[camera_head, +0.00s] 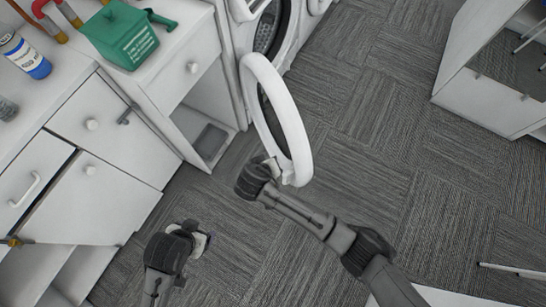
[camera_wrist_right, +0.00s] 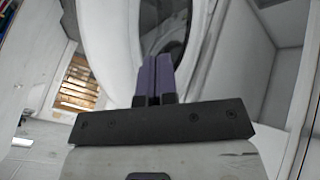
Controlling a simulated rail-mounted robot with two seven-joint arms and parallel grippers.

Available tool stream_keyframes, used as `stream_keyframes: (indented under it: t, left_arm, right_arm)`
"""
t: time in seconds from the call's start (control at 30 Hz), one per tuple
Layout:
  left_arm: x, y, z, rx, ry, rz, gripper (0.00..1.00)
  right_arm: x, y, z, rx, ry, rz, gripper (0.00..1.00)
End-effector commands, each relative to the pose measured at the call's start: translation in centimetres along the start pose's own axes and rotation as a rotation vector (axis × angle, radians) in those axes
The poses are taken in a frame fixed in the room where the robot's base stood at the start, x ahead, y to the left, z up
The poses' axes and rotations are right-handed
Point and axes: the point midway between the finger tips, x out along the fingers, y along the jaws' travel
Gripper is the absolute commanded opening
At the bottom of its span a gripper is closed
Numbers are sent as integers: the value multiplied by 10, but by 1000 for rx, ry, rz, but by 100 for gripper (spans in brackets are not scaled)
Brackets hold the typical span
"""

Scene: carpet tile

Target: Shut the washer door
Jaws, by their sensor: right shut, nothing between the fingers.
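The washer (camera_head: 297,30) stands at the top middle of the head view, with its round opening showing in part. Its door (camera_head: 298,135), a white ring with a dark centre, stands swung open towards me. My right gripper (camera_head: 274,168) is at the lower end of the door ring, close to its rim; I cannot tell whether it touches. In the right wrist view its purple fingers (camera_wrist_right: 157,80) are shut together with nothing between them, in front of the white door ring (camera_wrist_right: 108,45). My left gripper (camera_head: 203,242) hangs low over the carpet, away from the door; its fingers are unclear.
White cabinets (camera_head: 120,140) with round knobs line the left, beside the washer. A green can (camera_head: 120,35) and a blue-and-white bottle (camera_head: 25,55) stand on top. Another white unit (camera_head: 480,80) is at the upper right. Carpet floor (camera_head: 390,150) between is clear.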

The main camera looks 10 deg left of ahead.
Motion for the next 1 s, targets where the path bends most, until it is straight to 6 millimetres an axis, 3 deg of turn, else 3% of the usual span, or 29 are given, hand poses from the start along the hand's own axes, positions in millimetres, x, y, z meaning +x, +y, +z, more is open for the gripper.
stream_keyframes:
  t: [0.2, 0.43, 0.7, 1.0]
  left_arm:
    - [14, 1, 5, -1, 0, 1, 77]
    - [26, 3, 8, -7, 1, 6, 77]
    - [25, 5, 8, -13, 1, 10, 77]
    - [26, 4, 8, -10, 1, 8, 77]
  right_arm:
    - [45, 0, 1, -2, -1, 4, 0]
    - [85, 0, 1, -1, -1, 1, 0]
    - [95, 28, 0, -1, 1, -1, 0]
    - [98, 35, 0, -1, 0, -2, 0]
